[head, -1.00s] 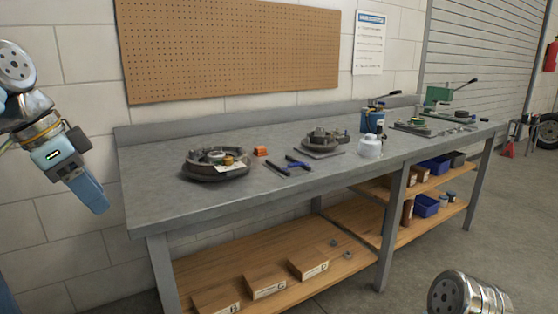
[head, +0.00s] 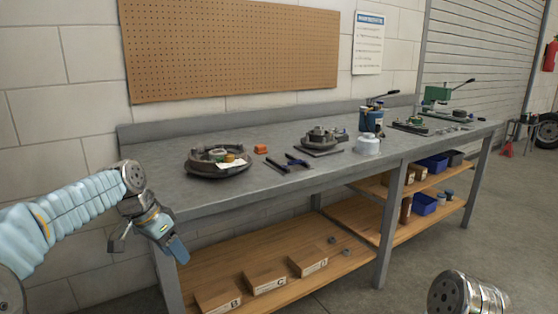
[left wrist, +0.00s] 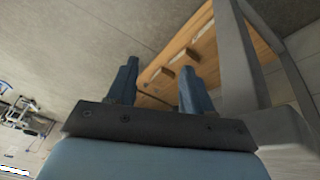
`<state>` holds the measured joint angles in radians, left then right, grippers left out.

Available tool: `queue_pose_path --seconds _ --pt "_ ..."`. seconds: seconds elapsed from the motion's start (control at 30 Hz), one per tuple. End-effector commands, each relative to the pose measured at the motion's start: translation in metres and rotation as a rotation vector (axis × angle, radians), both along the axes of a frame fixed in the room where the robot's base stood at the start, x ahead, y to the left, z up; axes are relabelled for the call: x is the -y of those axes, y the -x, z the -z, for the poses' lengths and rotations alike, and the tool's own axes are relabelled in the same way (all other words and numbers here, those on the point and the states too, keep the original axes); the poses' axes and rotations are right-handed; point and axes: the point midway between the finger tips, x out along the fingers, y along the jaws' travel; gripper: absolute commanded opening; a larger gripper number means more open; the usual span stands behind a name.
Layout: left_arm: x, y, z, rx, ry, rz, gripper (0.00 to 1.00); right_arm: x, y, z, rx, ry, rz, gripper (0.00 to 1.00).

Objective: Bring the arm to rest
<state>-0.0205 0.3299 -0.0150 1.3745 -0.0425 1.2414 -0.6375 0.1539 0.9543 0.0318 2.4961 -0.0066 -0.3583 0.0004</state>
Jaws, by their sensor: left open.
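My left arm comes in from the left in the head view, and its gripper (head: 176,250) hangs in front of the bench's left front corner, pointing down and right. In the left wrist view the two blue fingers of the left gripper (left wrist: 156,88) stand apart with nothing between them. The grey bench leg and the wooden lower shelf show just beyond them. At the lower right of the head view is a metallic cylindrical part of my right arm; the right gripper is not visible.
The grey workbench (head: 235,196) carries a round brake assembly (head: 219,162), a second hub part (head: 322,140), a white jar (head: 367,145) and a green press (head: 437,95). The wooden lower shelf (head: 215,270) holds labelled boxes (head: 268,281).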

Motion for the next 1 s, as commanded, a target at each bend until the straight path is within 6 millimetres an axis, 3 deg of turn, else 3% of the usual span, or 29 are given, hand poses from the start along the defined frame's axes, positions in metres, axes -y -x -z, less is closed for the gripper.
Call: queue_pose_path --seconds 0.03,0.1,0.27,0.37,0.5,0.63,0.8,0.9,1.0 --pt "0.010 -0.005 0.039 -0.035 0.008 -0.025 0.51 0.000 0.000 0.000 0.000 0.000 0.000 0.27" --pt "0.025 -0.009 0.092 -0.066 0.023 -0.075 0.51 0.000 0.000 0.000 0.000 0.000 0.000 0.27" --pt "0.057 0.008 0.209 -0.138 0.058 -0.201 0.51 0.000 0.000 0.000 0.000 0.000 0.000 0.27" --pt "0.076 0.038 0.278 -0.188 0.079 -0.287 0.51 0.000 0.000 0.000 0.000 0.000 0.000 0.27" --pt "0.103 0.102 0.359 -0.262 0.110 -0.417 0.51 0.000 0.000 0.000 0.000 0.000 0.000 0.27" --pt "0.122 0.171 0.407 -0.326 0.133 -0.536 0.51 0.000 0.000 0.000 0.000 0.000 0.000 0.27" --pt "0.135 0.236 0.431 -0.376 0.152 -0.646 0.51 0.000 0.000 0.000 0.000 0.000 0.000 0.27" --pt "0.137 0.253 0.434 -0.388 0.157 -0.677 0.51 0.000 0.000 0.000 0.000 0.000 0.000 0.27" --pt "0.138 0.257 0.434 -0.389 0.160 -0.688 0.51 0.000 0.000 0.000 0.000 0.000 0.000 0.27"
